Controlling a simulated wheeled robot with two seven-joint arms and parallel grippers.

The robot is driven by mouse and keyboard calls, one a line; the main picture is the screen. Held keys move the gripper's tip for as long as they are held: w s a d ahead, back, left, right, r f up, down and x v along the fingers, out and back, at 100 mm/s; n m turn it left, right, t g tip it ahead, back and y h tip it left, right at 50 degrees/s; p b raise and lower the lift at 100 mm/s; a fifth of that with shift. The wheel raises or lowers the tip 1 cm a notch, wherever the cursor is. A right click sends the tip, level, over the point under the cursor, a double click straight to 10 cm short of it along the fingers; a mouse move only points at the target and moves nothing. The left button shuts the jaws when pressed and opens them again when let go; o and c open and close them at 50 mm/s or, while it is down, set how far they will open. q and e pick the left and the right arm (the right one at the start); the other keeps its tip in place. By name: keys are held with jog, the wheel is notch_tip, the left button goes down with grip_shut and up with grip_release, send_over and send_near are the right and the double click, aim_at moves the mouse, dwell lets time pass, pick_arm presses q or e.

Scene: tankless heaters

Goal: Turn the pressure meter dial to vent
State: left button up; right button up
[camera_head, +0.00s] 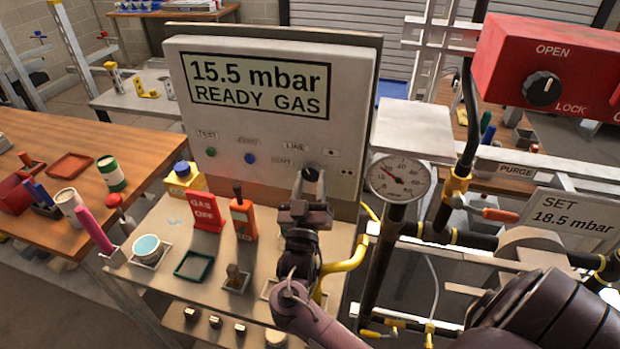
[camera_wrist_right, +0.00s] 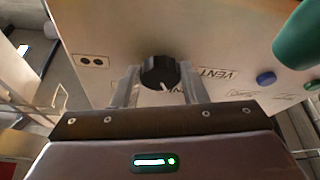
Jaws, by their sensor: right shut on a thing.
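The pressure meter (camera_head: 255,110) is a large pale panel whose display reads "15.5 mbar READY GAS". Its black dial (camera_head: 312,175) is at the lower right of the panel face, mostly covered by my right gripper (camera_head: 306,200). In the right wrist view the dial (camera_wrist_right: 159,70) sits between the two fingers of my right gripper (camera_wrist_right: 157,88), which is shut on it. The VENT label (camera_wrist_right: 217,74) is beside the dial there. The dial's white pointer slants down toward a partly hidden label, not at VENT. My left gripper is not in view.
A red "GAS OFF" sign (camera_head: 205,212) and an orange meter (camera_head: 243,217) stand in front of the panel. A round gauge (camera_head: 399,177) and a yellow hose (camera_head: 346,258) are close on the right. A red box (camera_head: 540,70) with an OPEN/LOCK knob hangs upper right.

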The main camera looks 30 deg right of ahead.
jog(key=n+y+p, duration=0.1)
jog(key=n+p, duration=0.1)
jog(key=n+y+p, duration=0.1)
jog(key=n+p, duration=0.2)
jog(key=r+n+t+y+p, duration=0.1)
jog(key=n+p, duration=0.1)
jog(key=shift+s+d+n+p, duration=0.2)
jog(key=shift+n+p, duration=0.1)
jog(key=shift+p, duration=0.05)
jog(key=shift+f+n+y+p, duration=0.25)
jog(key=shift+n+y+p, duration=0.55)
jog(key=shift+n+p, duration=0.65)
jog(key=o, duration=1)
jog(key=shift+s, duration=0.1)
